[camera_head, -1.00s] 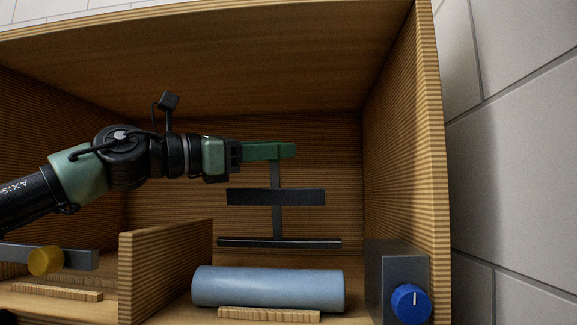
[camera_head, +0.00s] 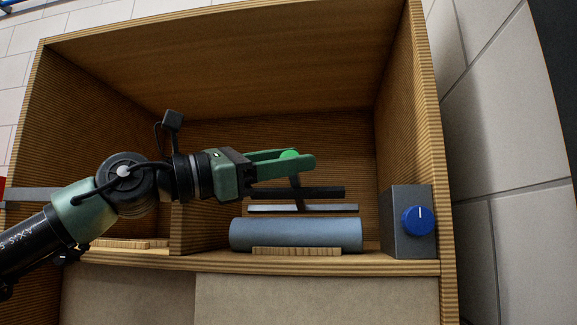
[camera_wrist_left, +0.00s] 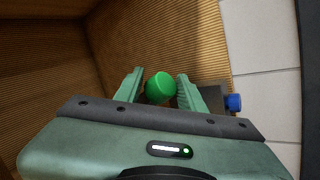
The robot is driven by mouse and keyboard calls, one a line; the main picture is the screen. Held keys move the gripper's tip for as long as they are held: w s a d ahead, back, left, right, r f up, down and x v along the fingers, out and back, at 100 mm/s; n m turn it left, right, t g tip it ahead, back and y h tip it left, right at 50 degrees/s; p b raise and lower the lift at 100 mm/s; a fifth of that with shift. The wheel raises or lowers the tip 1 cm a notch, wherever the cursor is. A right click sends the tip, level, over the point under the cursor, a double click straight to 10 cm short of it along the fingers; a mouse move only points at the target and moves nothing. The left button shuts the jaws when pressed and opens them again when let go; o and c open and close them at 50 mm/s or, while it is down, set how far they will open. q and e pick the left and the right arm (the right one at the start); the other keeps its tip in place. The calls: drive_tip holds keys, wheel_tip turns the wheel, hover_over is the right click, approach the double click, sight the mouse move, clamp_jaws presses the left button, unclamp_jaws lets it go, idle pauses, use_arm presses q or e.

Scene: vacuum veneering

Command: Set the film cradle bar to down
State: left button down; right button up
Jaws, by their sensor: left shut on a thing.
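The film cradle bar is a dark T-shaped lever in the head view, with a green knob (camera_head: 289,155) on top, a short post, a dark crosspiece (camera_head: 325,192) and a lighter lower strip (camera_head: 300,208). The strip lies just above the blue film roll (camera_head: 296,234); I cannot tell whether they touch. My left gripper (camera_head: 300,163) is shut on the green knob. The knob also shows between its two fingers in the left wrist view (camera_wrist_left: 159,87). My right gripper is not in view.
A wooden cabinet (camera_head: 411,120) encloses the bar with a roof and side walls. A grey box (camera_head: 393,222) with a blue dial (camera_head: 418,220) stands at its right. A low wooden block (camera_head: 297,251) lies in front of the roll. A divider is on the left, partly behind my arm.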

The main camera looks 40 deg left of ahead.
use_arm(q)
drive_tip(key=shift+s+d+f+m+h+b, duration=0.2)
drive_tip(key=shift+f+m+b, duration=0.25)
drive_tip(key=shift+f+b, duration=0.4)
drive_tip(key=shift+s+d+f+m+h+b, duration=0.1)
drive_tip(key=shift+f+m+h+b, duration=0.15)
drive_tip(key=shift+f+m+b, duration=0.6)
drive_tip(key=shift+s+d+f+m+h+b, duration=0.2)
drive_tip(key=shift+f+b, duration=0.25)
drive_tip(key=shift+f, duration=0.75)
drive_tip(key=shift+a, duration=0.1)
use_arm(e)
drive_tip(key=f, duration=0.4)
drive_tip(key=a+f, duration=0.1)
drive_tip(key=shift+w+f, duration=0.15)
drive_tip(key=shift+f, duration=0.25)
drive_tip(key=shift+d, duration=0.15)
use_arm(q)
drive_tip(key=c, duration=1.1)
unclamp_jaws()
drive_tip(key=shift+o, duration=0.2)
drive_tip(key=shift+w, duration=0.1)
drive_tip(key=shift+r, duration=0.1)
